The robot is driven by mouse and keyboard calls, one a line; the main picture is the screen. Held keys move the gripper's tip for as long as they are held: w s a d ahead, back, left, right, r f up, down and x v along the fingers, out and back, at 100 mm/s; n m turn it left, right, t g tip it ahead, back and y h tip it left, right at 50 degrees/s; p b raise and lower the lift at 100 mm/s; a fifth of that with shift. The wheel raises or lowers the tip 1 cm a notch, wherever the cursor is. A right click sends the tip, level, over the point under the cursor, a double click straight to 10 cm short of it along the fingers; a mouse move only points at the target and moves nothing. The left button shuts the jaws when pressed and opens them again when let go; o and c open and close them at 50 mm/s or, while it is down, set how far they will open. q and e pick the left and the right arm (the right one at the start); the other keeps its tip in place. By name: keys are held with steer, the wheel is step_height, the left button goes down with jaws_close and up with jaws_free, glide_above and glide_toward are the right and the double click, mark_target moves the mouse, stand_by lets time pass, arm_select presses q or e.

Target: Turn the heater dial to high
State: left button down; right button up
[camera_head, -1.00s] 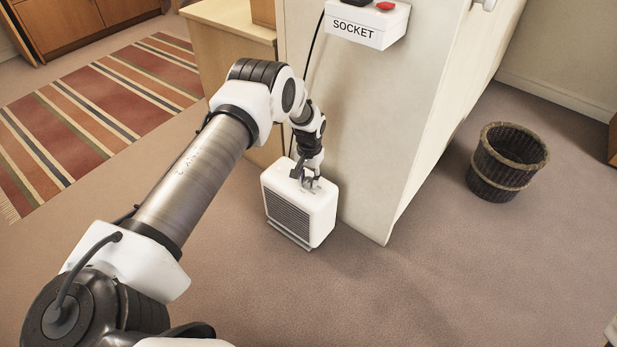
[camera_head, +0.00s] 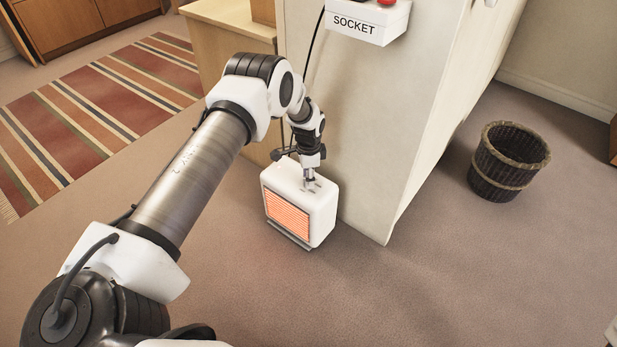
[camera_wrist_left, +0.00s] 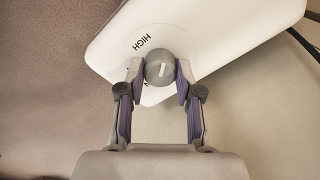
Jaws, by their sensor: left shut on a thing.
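The white heater (camera_head: 322,212) stands on the carpet beside the pale panel, and its front grille (camera_head: 287,215) glows orange. My left gripper (camera_head: 312,187) points down at the heater's top. In the left wrist view the fingers (camera_wrist_left: 160,80) are shut on the round grey dial (camera_wrist_left: 160,66), one on each side. A short white mark on the dial runs nearly up and down, leaning slightly right at the top. The word HIGH (camera_wrist_left: 143,42) is printed up and left of the dial. Other lettering by the left finger is mostly hidden. My right gripper is out of view.
A box labelled SOCKET (camera_head: 368,22) is on the pale panel (camera_head: 375,120) above the heater, with a black cable (camera_head: 314,42) hanging beside it. A wicker basket (camera_head: 508,160) stands at the right. The carpet in front is clear.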

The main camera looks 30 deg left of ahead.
arm_select(q)
steer(key=m, duration=0.3)
steer(key=shift+m+b, duration=0.3)
steer(key=shift+m, duration=0.1)
steer(key=shift+m+b, duration=0.35)
steer(key=shift+m, duration=1.65)
steer(key=c, duration=0.8)
jaws_free()
steer(key=shift+o, duration=0.2)
step_height(320, 180, up, 12)
